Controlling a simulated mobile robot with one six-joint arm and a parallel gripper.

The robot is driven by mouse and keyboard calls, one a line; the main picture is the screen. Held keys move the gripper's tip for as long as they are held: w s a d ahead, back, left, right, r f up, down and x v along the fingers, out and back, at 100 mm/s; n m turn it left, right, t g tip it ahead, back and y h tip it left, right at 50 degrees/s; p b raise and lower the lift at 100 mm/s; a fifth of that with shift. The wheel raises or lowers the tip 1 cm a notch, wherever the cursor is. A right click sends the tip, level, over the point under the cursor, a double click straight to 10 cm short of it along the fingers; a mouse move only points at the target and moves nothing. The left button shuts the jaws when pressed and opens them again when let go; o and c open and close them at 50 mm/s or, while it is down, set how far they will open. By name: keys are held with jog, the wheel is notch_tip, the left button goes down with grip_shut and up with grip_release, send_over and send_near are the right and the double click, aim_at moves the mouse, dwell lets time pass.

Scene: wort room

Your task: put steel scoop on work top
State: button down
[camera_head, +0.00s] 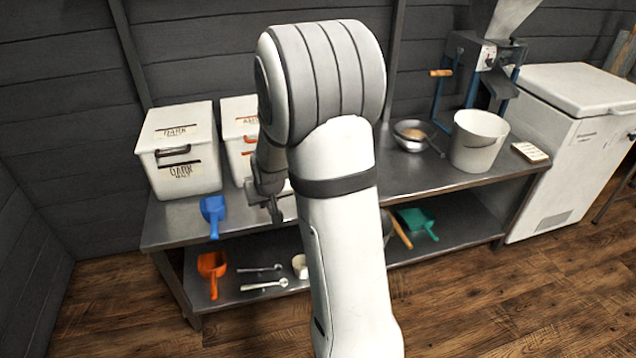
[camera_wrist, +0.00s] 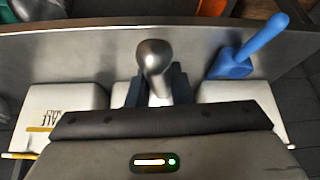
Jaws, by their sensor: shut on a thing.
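My gripper (camera_wrist: 153,88) is shut on a shiny grey metal thing, which I take to be the steel scoop (camera_wrist: 153,56). Its rounded end sticks out past the fingers in the wrist view; the rest is hidden by the gripper. In the head view my gripper (camera_head: 270,205) is at the front left of the bench, partly behind my arm, and the scoop cannot be made out. The grey steel work top (camera_head: 415,172) is the bench's upper surface and lies below the scoop in the wrist view (camera_wrist: 95,58). I cannot tell whether the scoop touches it.
A blue scoop (camera_head: 212,212) lies at the work top's front edge, left of my gripper. Lidded white bins (camera_head: 180,150) stand behind. A bowl (camera_head: 412,133), bucket (camera_head: 478,142) and mill (camera_head: 482,60) stand right. The lower shelf holds an orange scoop (camera_head: 212,268) and green scoop (camera_head: 417,221).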

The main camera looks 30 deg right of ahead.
jog(key=d+r+m+b, duration=0.1)
jog(key=d+b, duration=0.5)
jog(key=b, duration=0.1)
notch_tip(320, 180, down, 9)
jog(key=b, duration=0.3)
jog(key=shift+s+d+f+b, duration=0.15)
jog(key=shift+s+f+b, duration=0.05)
jog(key=shift+b, duration=0.1)
jog(key=shift+f, duration=0.25)
jog(key=c, duration=1.3)
grip_release()
jog(key=shift+r, duration=0.1)
